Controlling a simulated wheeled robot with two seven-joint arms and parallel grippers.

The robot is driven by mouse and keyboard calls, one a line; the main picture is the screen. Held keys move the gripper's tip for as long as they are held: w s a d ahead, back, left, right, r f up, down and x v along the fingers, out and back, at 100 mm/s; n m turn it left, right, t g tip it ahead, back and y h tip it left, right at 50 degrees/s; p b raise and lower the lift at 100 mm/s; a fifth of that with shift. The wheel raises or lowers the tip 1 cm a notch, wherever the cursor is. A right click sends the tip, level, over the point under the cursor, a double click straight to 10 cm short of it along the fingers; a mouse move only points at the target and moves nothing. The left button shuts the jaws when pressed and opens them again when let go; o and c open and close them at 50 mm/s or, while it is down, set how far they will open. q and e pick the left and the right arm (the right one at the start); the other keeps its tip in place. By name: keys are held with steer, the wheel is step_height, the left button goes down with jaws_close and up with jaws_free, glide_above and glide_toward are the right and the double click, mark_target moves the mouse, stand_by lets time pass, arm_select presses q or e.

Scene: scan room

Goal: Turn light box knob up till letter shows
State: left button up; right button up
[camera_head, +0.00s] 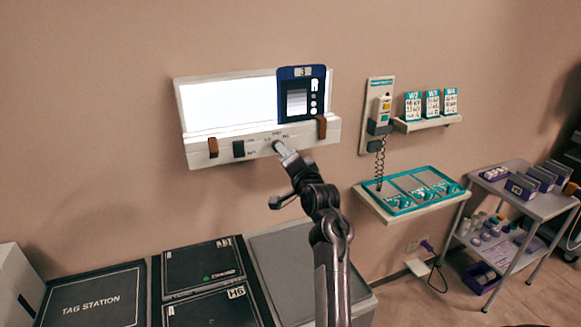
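The light box (235,146) is mounted on the wall, and its left panel (227,103) glows bright white. A dark blue film (284,103) with a small "3" tab on top hangs over its right part. I cannot make out a letter on it. My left gripper is not in view.
A handset (381,109) and a teal tray shelf (412,193) are to the right, near a cart (536,206). Black cases (96,299) and a grey box (296,262) stand below.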

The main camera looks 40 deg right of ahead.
steer(key=shift+b+v, duration=0.3)
steer(key=shift+v, duration=1.15)
steer(key=shift+f, duration=0.1)
